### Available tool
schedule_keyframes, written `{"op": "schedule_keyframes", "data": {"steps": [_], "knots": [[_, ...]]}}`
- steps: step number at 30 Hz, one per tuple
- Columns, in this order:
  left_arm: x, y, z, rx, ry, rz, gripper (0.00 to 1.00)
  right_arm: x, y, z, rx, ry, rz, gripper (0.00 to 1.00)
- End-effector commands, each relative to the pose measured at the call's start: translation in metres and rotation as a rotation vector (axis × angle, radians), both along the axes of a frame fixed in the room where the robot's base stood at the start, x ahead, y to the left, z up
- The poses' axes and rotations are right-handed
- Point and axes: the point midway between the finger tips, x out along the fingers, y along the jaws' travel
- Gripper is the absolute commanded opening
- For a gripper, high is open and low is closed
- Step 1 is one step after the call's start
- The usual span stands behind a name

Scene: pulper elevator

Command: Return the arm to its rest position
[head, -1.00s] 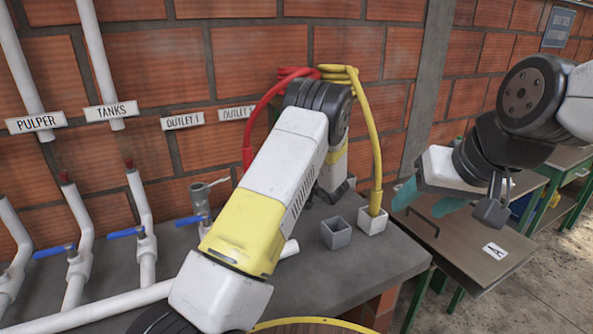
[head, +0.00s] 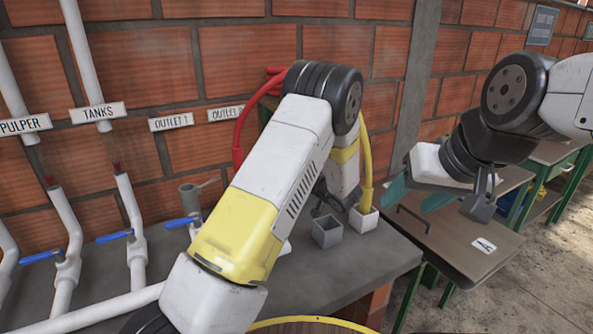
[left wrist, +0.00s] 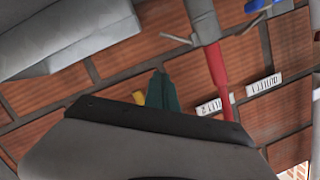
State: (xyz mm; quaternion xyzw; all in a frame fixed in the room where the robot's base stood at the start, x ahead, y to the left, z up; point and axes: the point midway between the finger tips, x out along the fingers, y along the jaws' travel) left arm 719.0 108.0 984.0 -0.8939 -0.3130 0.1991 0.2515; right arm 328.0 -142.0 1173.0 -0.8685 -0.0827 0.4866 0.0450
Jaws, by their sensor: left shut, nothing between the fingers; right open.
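My left arm (head: 265,190) rises through the middle of the head view, bent at a dark elbow joint, its forearm folding down behind it. In that view the left gripper is mostly hidden behind the arm. In the left wrist view, the teal fingers of my left gripper (left wrist: 162,92) are together with nothing between them, the brick wall behind. My right gripper (head: 408,203) hangs on the right in the head view above a brown table, teal fingers apart and empty.
A red hose (head: 240,135) and a yellow hose (head: 367,165) run close behind my left arm. The brown table (head: 455,260) stands right.

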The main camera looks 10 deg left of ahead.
Motion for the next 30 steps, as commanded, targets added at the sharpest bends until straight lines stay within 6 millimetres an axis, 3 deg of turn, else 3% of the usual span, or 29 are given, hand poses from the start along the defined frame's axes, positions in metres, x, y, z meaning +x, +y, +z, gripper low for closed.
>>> {"op": "schedule_keyframes", "data": {"steps": [4,7,11,16,20,23,27,30], "knots": [[0.006,0.000,0.011,-0.059,-0.010,-0.029,0.00,0.000,0.000,0.000,0.000,0.000,0.000,0.57],[0.013,-0.003,0.033,-0.184,-0.024,-0.092,0.00,0.000,0.000,0.000,0.000,0.000,0.000,0.57],[0.016,-0.013,0.076,-0.406,-0.036,-0.221,0.00,0.000,0.000,0.000,0.000,0.000,0.000,0.57],[-0.009,-0.028,0.135,-0.657,-0.013,-0.394,0.00,0.000,0.000,0.000,0.000,0.000,0.000,0.57],[-0.050,-0.036,0.175,-0.802,0.040,-0.509,0.00,0.000,0.000,0.000,0.000,0.000,0.000,0.57],[-0.092,-0.038,0.200,-0.882,0.101,-0.581,0.00,0.000,0.000,0.000,0.000,0.000,0.000,0.57],[-0.164,-0.034,0.221,-0.948,0.212,-0.643,0.00,0.000,0.000,0.000,0.000,0.000,0.000,0.57],[-0.221,-0.025,0.224,-0.965,0.304,-0.652,0.00,0.000,0.000,0.000,0.000,0.000,0.000,0.57]]}}
